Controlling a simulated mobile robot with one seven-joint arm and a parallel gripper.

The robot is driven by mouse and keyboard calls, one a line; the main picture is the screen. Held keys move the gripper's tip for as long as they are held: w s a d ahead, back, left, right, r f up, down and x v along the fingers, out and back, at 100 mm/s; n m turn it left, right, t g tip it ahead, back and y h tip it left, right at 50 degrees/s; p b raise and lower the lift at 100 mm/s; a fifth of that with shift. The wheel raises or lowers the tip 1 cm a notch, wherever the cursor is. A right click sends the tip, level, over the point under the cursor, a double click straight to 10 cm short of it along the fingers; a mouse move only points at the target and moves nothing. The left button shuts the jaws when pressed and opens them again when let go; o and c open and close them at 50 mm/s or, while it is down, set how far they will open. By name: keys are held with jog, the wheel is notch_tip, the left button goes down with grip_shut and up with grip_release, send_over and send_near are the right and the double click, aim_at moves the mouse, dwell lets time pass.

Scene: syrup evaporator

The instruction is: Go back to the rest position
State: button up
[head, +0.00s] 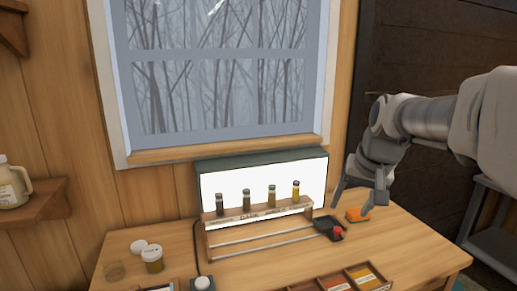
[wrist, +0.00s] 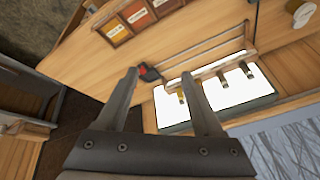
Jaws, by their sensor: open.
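My gripper (head: 350,208) is in the right half of the head view, above the right end of the wooden table (head: 420,245). Its two fingers are spread apart with nothing between them. The finger tips also show in the wrist view (wrist: 160,75), open and empty.
A wooden rack (head: 258,213) with several dark-to-amber vials stands before a lit panel (head: 235,180). Jars (head: 153,259) stand at the table's left. A divided box (head: 345,280) lies at the front. A wall shelf (head: 40,205) holds a jug (head: 12,185).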

jog(key=s+a+f+n, duration=0.1)
jog(key=s+a+f, duration=0.1)
jog(key=s, duration=0.8)
jog(key=s+a+f+n, duration=0.2)
jog(key=s+a+f, duration=0.1)
jog(key=s, duration=0.8)
jog(key=shift+s+a+n+t+h, duration=0.2)
jog(key=shift+s+n+t+h, duration=0.1)
jog(key=shift+t, duration=0.1)
dwell(0.9)
